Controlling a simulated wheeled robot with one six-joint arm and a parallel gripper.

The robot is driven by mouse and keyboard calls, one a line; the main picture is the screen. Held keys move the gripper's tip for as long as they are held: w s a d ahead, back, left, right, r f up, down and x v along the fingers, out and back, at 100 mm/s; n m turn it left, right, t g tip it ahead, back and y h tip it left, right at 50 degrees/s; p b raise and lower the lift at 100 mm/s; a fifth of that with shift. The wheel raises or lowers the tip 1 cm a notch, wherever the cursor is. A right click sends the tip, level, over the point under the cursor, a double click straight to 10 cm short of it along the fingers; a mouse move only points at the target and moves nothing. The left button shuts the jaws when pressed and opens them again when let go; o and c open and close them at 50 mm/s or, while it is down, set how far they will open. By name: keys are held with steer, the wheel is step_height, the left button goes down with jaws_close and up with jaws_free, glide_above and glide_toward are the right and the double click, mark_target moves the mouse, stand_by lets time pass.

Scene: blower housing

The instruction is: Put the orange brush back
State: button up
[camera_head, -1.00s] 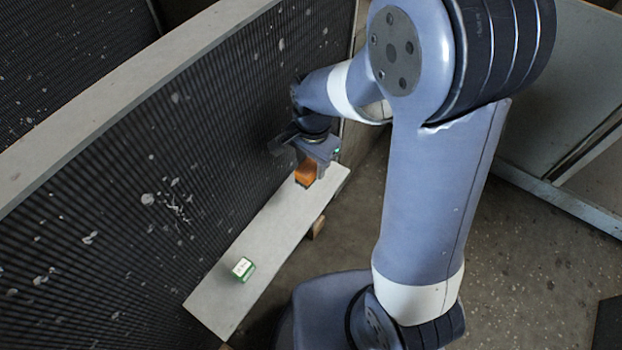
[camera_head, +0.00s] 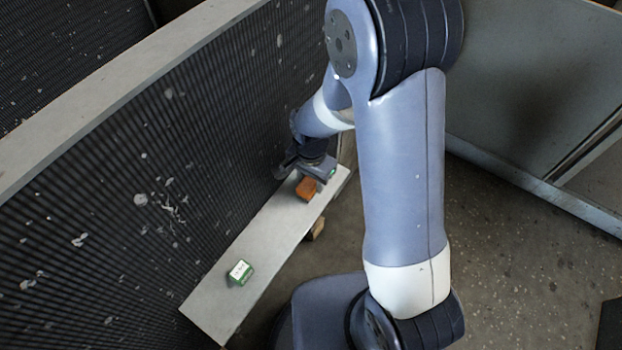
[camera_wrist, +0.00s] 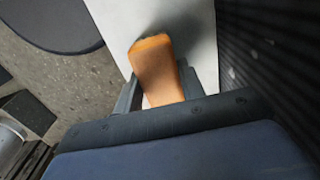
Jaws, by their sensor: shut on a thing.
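The orange brush (camera_head: 307,189) is at the far end of a narrow pale board, beneath my gripper (camera_head: 309,180). In the wrist view the orange brush (camera_wrist: 158,70) stands between the two grey fingers of my gripper (camera_wrist: 160,88), with one finger on each side. The gripper is shut on it. I cannot tell whether the brush touches the board or hangs just above it. The brush's lower part is hidden.
The pale board (camera_head: 265,240) runs beside a dark ribbed wall (camera_head: 130,200). A small green and white box (camera_head: 240,271) sits near its close end. A wooden block (camera_head: 316,228) shows under the board's right edge. The board's middle is clear.

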mark_target(311, 180)
steer(key=o, duration=1)
steer(key=shift+c, duration=0.2)
step_height(311, 180, up, 12)
steer(key=p, duration=0.2)
steer(key=shift+o, duration=0.6)
